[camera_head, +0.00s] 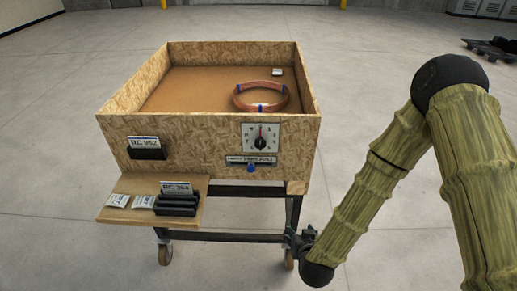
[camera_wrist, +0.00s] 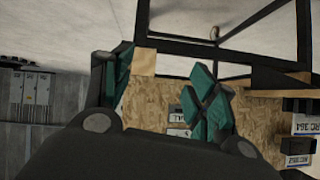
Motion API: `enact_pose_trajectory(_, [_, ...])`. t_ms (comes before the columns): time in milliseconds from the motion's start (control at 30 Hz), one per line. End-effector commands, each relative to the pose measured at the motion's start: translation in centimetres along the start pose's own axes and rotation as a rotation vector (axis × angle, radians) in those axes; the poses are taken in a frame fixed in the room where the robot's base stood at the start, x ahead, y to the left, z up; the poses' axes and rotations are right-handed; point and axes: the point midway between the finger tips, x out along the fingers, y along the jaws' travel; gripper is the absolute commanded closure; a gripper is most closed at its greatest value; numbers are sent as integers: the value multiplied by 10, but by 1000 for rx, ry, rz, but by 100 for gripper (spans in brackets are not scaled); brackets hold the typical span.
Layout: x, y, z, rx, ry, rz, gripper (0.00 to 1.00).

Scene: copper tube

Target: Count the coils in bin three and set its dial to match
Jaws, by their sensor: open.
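A wooden chipboard bin (camera_head: 200,125) stands on a wheeled cart. One ring of copper tube (camera_head: 237,101) with blue ties lies inside at the right; I cannot tell whether it is several stacked coils. A dial (camera_head: 261,137) sits on a pale square plate on the bin's front, its red pointer roughly upward; its marks are too small to read. My gripper (camera_head: 300,240) is low beside the cart's right front leg, below and right of the dial, touching nothing I can make out. In the wrist view my gripper (camera_wrist: 165,92) has its teal fingers apart, empty, with the chipboard (camera_wrist: 148,108) behind.
A card (camera_head: 143,142) stands in a black holder at the front left. A small shelf (camera_head: 130,186) bears loose cards and a black rack (camera_head: 176,205). Open floor surrounds the cart.

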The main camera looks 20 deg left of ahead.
Motion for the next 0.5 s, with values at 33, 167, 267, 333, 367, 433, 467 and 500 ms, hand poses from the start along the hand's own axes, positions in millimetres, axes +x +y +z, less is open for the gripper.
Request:
enact_pose_trajectory(33, [15, -30, -32, -4, 106, -22, 42])
enact_pose_trajectory(167, [24, -94, -112, -4, 343, -47, 42])
enact_pose_trajectory(267, [19, -130, -156, 6, 477, -51, 42])
enact_pose_trajectory(333, [14, -147, -178, 14, 544, -50, 42])
enact_pose_trajectory(367, [12, -153, -185, 17, 564, -50, 42])
enact_pose_trajectory(433, [9, -161, -197, 21, 598, -48, 42])
enact_pose_trajectory(467, [8, -164, -200, 23, 606, -48, 42])
enact_pose_trajectory(500, [8, -166, -203, 24, 613, -47, 42])
